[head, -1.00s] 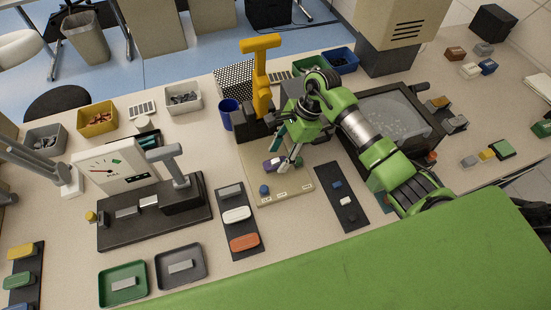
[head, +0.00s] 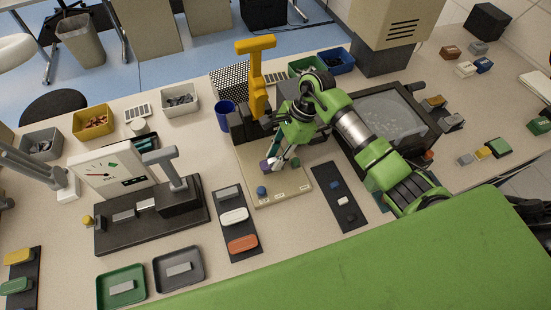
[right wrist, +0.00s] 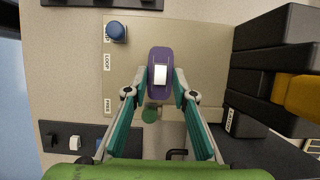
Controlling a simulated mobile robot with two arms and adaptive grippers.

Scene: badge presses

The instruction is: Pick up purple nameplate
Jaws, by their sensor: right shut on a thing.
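The purple nameplate (right wrist: 153,60) is an oval piece with a white rectangle on its face. In the right wrist view it lies between the two fingertips of my right gripper (right wrist: 162,88), which is shut on its sides. In the head view the purple nameplate (head: 266,166) shows only in part beside my right gripper (head: 276,163), over the beige board (head: 283,192). I cannot tell whether it touches the board. My left gripper is not in view.
A blue knob (head: 261,190) stands on the board near its front left. A yellow-handled press (head: 257,75) rises behind it. Dark strips with small pieces (head: 340,198) and nameplates (head: 235,217) lie on either side. A screen unit (head: 392,120) stands right.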

